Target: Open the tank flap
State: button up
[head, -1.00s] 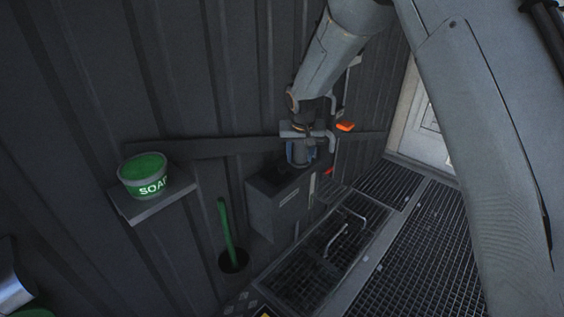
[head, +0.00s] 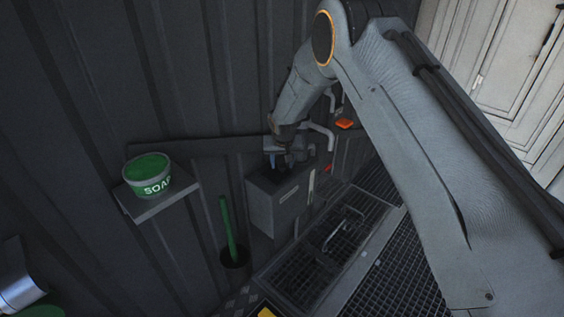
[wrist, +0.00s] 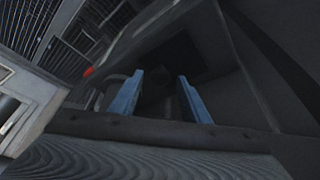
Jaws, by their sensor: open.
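My gripper (head: 279,160) is at the box's top, partly hidden by my own wrist. In the wrist view my gripper (wrist: 160,96) shows two blue fingers spread apart with nothing held. A dark surface with a darker recessed patch lies beyond the fingers. I cannot tell whether they touch it.
A green soap tub (head: 148,176) sits on a small wall shelf (head: 160,205) at left. A green-handled tool (head: 227,228) stands in a dark holder. A grated floor panel with a handle (head: 343,230) lies right of the box. An orange piece (head: 344,124) is on the wall behind.

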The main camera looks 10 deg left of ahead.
jog(key=shift+f, duration=0.1)
grip_shut()
